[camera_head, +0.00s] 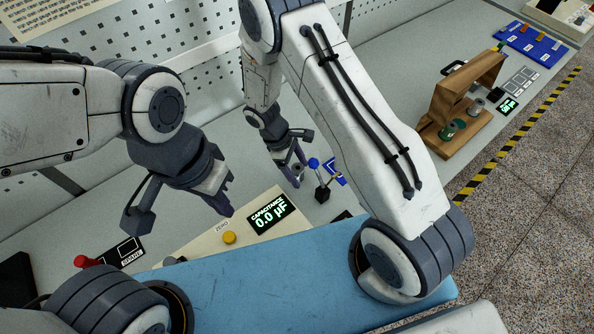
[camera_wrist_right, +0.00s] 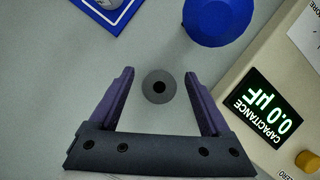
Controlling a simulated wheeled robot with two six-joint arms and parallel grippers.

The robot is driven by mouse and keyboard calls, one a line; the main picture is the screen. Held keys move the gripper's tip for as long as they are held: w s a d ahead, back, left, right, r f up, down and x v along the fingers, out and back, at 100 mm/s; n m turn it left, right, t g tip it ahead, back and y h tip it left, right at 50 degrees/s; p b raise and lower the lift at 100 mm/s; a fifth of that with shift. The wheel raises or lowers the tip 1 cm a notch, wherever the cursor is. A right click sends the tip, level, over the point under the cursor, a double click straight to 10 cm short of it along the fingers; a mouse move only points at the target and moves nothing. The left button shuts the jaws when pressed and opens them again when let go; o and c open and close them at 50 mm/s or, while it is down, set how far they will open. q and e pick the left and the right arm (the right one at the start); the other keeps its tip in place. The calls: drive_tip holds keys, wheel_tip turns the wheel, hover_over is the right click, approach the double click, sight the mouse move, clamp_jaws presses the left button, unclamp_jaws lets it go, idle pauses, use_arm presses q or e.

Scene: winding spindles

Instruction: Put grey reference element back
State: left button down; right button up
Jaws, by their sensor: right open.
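A blue square with a white line and a grey disc shape (camera_wrist_right: 100,10) is at the top left of the wrist view. My left gripper (camera_head: 226,198) hangs above the bench at the left; its finger gap is unclear.
A brown wooden stand (camera_head: 462,100) and a blue tray (camera_head: 530,43) are further right.

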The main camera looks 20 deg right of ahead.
clamp_jaws()
drive_tip(key=shift+r, duration=0.1)
